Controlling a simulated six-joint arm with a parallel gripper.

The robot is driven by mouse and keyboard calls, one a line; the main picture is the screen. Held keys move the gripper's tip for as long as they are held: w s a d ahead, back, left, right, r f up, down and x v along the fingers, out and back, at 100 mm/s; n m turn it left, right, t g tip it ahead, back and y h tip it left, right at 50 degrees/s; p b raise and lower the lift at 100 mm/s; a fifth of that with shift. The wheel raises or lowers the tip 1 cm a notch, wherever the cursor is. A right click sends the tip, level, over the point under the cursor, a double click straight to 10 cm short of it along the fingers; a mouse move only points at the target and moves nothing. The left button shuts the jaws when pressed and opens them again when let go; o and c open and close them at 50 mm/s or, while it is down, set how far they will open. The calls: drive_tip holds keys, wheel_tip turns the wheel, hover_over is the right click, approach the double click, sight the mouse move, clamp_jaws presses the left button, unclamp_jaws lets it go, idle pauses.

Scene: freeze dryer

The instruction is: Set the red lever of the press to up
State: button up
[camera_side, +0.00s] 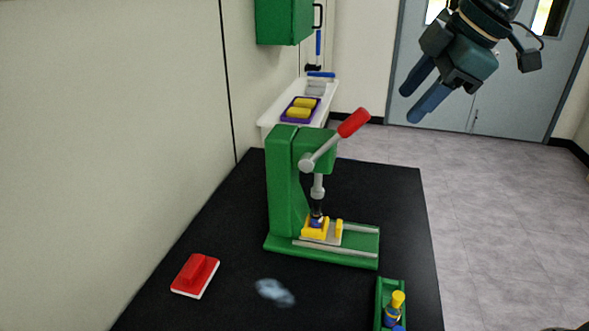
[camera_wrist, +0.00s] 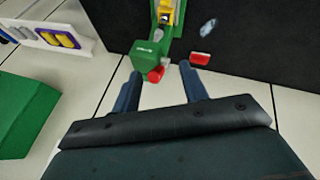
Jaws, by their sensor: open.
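The green press (camera_side: 288,185) stands on the black table. Its lever has a grey arm and a red handle (camera_side: 354,122), which points up and to the right in the side view. Under the ram is a yellow piece (camera_side: 316,229) with something dark blue in it. My gripper (camera_side: 420,104) is open and empty, above and to the right of the lever, clear of it. In the wrist view my gripper (camera_wrist: 159,85) has its fingers apart, and the red handle (camera_wrist: 156,74) shows between the fingertips, with the press (camera_wrist: 150,52) beyond it.
A red block with a white base (camera_side: 196,275) and a bluish smear (camera_side: 274,292) lie on the black table (camera_side: 400,205). A green tray (camera_side: 378,308) holds a small yellow and blue item. A white shelf (camera_side: 268,120) and a green cabinet (camera_side: 283,22) are at the wall.

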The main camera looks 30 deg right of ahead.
drive_tip(key=s+d+f+m+h, duration=0.1)
drive_tip(key=s+d+f+m, duration=0.3)
drive_tip(key=s, duration=0.5)
drive_tip(key=s+d+f+m, duration=0.5)
drive_tip(key=s+f+m, duration=0.2)
drive_tip(key=s+m, duration=0.1)
drive_tip(key=shift+s+d+f+h, duration=0.15)
drive_tip(key=shift+s+d+h, duration=0.05)
drive_tip(key=shift+s+h, duration=0.25)
idle(0.4)
drive_tip(key=shift+w, duration=0.15)
drive_tip(key=c, duration=0.9)
drive_tip(key=shift+w+a+r+m, duration=0.3)
drive_tip(key=shift+w+m, duration=0.15)
drive_tip(key=shift+m, duration=0.15)
clamp_jaws()
drive_tip(key=w+r+m+y, duration=0.3)
drive_tip(key=w+m+y, duration=0.1)
drive_tip(key=w+m, duration=0.4)
drive_tip(key=w+r+m+y, duration=0.4)
drive_tip(key=w+m, duration=0.5)
drive_tip(key=m, duration=0.4)
drive_tip(key=shift+r+t+y, duration=0.25)
drive_tip(key=shift+t+y, duration=0.1)
drive_tip(key=shift+t, duration=0.05)
